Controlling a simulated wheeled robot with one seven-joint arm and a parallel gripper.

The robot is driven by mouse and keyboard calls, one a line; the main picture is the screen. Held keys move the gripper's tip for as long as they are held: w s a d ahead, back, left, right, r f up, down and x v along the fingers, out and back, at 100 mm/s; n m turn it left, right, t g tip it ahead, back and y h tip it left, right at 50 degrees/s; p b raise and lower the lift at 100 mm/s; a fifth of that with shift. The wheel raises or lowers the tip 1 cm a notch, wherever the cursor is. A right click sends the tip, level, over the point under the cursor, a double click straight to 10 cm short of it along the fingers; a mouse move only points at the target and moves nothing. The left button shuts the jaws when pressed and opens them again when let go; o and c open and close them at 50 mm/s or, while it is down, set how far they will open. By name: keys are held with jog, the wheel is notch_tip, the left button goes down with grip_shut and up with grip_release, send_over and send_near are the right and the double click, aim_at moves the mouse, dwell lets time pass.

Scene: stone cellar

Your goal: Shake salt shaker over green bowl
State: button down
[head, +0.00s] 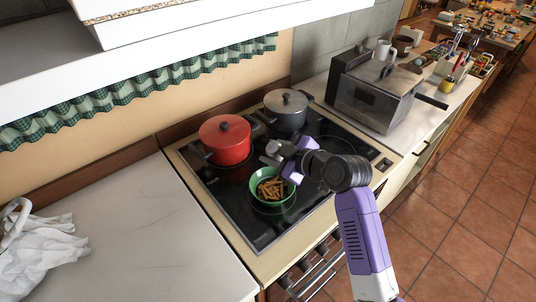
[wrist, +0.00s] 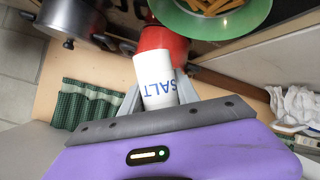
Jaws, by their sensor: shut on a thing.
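The salt shaker is a white cylinder with blue SALT lettering, seen in the wrist view (wrist: 156,82) between the two grey fingers. My gripper (head: 281,149) is shut on it; in the head view the shaker (head: 272,147) is small and partly covered by the gripper. The green bowl (head: 254,198) holds several fries and sits on the black stovetop. It also shows at the top of the wrist view (wrist: 228,27), cut off by the frame edge. The gripper and shaker are above and just behind the bowl. The shaker's exact tilt is hard to tell.
A red lidded pot (head: 225,143) stands left of the gripper, and a grey lidded pot (head: 287,110) behind it.

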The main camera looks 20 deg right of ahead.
jog(key=n+h+b, duration=0.1)
jog(key=d+f+n+h+b, duration=0.1)
jog(key=shift+w+d+f+n+t+b, duration=0.1)
jog(key=shift+w+d+n+t+b, duration=0.1)
jog(key=shift+n+t+b, duration=0.15)
jog(key=n+h+b, duration=0.1)
jog(key=b, duration=0.1)
jog(key=d+n+t+h+b, duration=0.1)
jog(key=b, duration=0.1)
jog(key=n+b, duration=0.1)
jog(key=b, duration=0.1)
jog(key=shift+w+d+f+n+t+h, duration=0.2)
jog(key=shift+w+d+n+t+h, duration=0.1)
jog(key=shift+n+t+h, duration=0.1)
jog(key=n+t+h+b, duration=0.1)
jog(key=n+b, duration=0.2)
jog(key=b, duration=0.1)
jog(key=shift+t, duration=0.25)
jog(key=shift+r+n+t+h+b, duration=0.2)
jog(key=shift+n+t+h+b, duration=0.4)
jog(key=shift+n+b, duration=0.45)
jog(key=shift+r, duration=0.1)
